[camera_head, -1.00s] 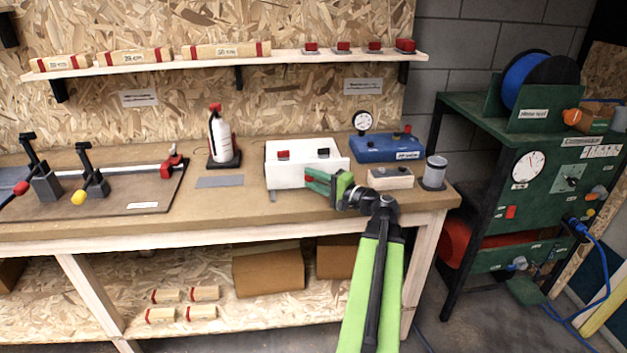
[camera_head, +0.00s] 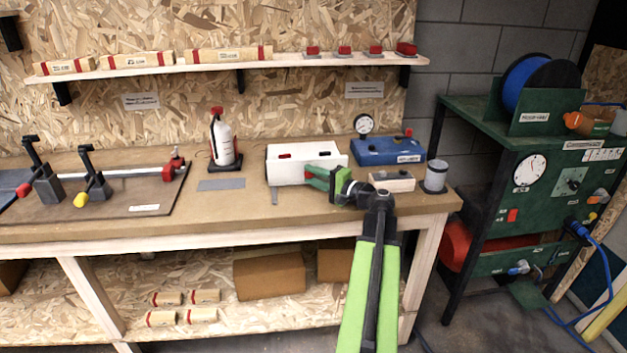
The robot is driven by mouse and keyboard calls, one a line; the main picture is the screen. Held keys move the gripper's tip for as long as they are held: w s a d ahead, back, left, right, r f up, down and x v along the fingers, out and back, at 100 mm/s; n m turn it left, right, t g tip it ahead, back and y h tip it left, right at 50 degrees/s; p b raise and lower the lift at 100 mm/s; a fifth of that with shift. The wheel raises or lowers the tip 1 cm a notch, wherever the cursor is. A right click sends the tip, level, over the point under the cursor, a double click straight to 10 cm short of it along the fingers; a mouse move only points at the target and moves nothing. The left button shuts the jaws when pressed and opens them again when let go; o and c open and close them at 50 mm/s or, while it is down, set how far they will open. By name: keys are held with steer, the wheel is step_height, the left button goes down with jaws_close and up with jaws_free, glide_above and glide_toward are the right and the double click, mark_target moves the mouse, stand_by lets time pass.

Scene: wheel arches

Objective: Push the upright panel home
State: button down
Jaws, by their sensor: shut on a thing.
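A white box (camera_head: 286,172) stands on the workbench, with a red piece (camera_head: 285,156) and a dark piece (camera_head: 323,152) at its top. My gripper (camera_head: 312,175) is in front of the right half of the box's front face. Its green jaws point left and look closed, with a small bit of red at their tips. What they hold is too small to make out. I cannot tell which part is the upright panel, nor whether the jaws touch the box. My gripper and arm hide the box's lower right front.
A blue box (camera_head: 372,152) with a gauge (camera_head: 363,124) stands behind right. A spray bottle (camera_head: 224,145) and a grey plate (camera_head: 221,184) are left. The bench front between is clear.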

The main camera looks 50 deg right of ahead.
steer(key=c, duration=1.1)
jaws_free()
steer(key=shift+w+d, duration=0.15)
steer(key=s+d, duration=0.1)
steer(key=s, duration=1.6)
steer(key=shift+s+d, duration=0.2)
